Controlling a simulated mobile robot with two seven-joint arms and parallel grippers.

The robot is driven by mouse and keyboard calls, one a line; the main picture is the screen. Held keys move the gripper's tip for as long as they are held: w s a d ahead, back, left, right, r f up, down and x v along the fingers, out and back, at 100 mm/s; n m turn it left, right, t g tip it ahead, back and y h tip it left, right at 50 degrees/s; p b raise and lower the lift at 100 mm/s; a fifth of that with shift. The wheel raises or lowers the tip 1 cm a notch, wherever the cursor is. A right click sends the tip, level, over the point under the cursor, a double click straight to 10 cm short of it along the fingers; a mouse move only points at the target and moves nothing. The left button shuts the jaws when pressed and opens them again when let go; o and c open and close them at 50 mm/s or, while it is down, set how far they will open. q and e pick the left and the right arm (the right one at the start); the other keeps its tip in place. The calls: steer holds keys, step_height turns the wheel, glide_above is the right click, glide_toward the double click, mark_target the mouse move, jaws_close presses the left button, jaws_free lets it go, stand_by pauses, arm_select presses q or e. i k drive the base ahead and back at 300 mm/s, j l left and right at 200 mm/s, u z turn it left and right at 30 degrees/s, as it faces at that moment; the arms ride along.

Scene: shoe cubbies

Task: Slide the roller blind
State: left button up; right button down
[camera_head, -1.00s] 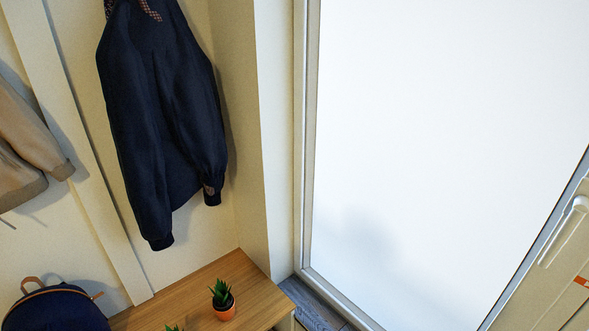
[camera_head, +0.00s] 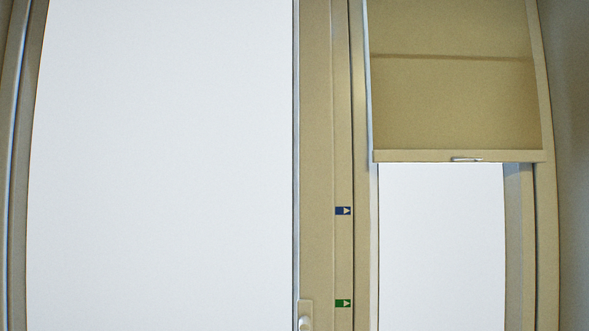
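The roller blind (camera_head: 455,105) is a beige-brown sheet in the upper right of the head view. It covers the top part of a narrow window and has a horizontal crease across it. Its pale bottom bar (camera_head: 420,156) hangs level at about mid-height of the picture. A small metal handle (camera_head: 467,159) sits near the middle of that bar. Below the bar, the bright white window pane (camera_head: 441,245) is uncovered. Neither of my grippers is in view.
A large bright glass door (camera_head: 165,165) fills the left half. Its beige frame post (camera_head: 317,120) carries a door handle (camera_head: 305,322) at the bottom edge. A blue arrow marker (camera_head: 343,211) and a green arrow marker (camera_head: 343,303) are on the post. A plain wall (camera_head: 577,170) is at far right.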

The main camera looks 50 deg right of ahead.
mark_target(426, 109)
steer(key=z, duration=2.5)
